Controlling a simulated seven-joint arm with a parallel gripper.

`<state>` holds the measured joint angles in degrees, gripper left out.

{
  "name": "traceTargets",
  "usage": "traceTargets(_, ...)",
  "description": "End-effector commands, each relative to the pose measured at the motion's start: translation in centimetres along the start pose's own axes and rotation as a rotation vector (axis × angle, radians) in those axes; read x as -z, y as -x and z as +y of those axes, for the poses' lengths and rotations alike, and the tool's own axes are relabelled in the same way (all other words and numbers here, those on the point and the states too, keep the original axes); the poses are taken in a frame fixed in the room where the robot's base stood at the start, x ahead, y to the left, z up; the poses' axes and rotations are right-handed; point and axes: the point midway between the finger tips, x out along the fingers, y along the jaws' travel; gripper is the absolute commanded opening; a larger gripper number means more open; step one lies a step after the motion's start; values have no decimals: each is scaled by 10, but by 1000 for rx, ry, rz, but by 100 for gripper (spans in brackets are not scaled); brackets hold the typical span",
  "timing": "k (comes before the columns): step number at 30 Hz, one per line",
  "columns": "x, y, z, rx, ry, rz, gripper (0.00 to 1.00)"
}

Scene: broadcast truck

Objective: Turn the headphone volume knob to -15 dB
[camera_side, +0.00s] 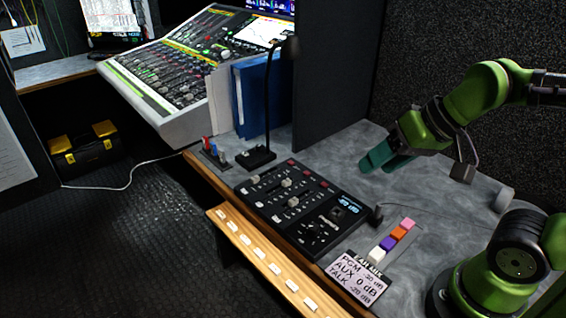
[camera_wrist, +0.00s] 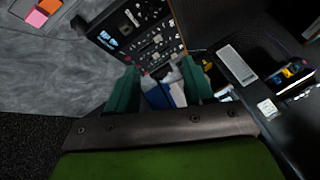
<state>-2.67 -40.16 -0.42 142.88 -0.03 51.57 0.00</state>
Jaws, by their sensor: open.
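The black control panel (camera_side: 270,205) lies on the grey desk, with several faders, buttons and a small lit blue display (camera_side: 348,210). A dark round knob (camera_side: 319,228) ringed by white marks sits near its front right end; I cannot read its setting or label. My gripper (camera_side: 388,160) has teal fingers and hangs above the desk, behind and to the right of the panel, touching nothing. In the wrist view, the fingers of my gripper (camera_wrist: 160,88) are apart and empty, and the panel (camera_wrist: 128,22) shows beyond them, upper left of centre.
A gooseneck microphone (camera_side: 258,157) stands behind the panel near blue binders (camera_side: 255,95) and a dark partition (camera_side: 325,75). Coloured blocks (camera_side: 388,244) and a dB label card (camera_side: 357,280) lie right of the panel. Bare desk lies under my gripper.

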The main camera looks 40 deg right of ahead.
Motion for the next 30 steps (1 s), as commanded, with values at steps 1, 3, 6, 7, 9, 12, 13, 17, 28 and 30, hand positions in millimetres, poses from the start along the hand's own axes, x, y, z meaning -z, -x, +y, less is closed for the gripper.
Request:
traceTargets(1,1,-8,-6,1,17,-41,52)
traceTargets(3,5,-19,-14,-6,46,-109,52)
traceTargets(6,13,-38,-27,-37,104,-223,52)
traceTargets(7,15,-44,-31,-50,123,-256,52)
traceTargets(9,21,-59,-39,-88,169,-331,52)
traceTargets(12,28,-79,-48,-152,230,-419,52)
traceTargets(13,31,-85,-50,-172,246,-441,52)
traceTargets(17,41,-101,-56,-249,297,-507,52)
traceTargets(28,43,-111,-46,-296,310,-545,52)
traceTargets(30,36,-122,-41,-296,309,-546,52)
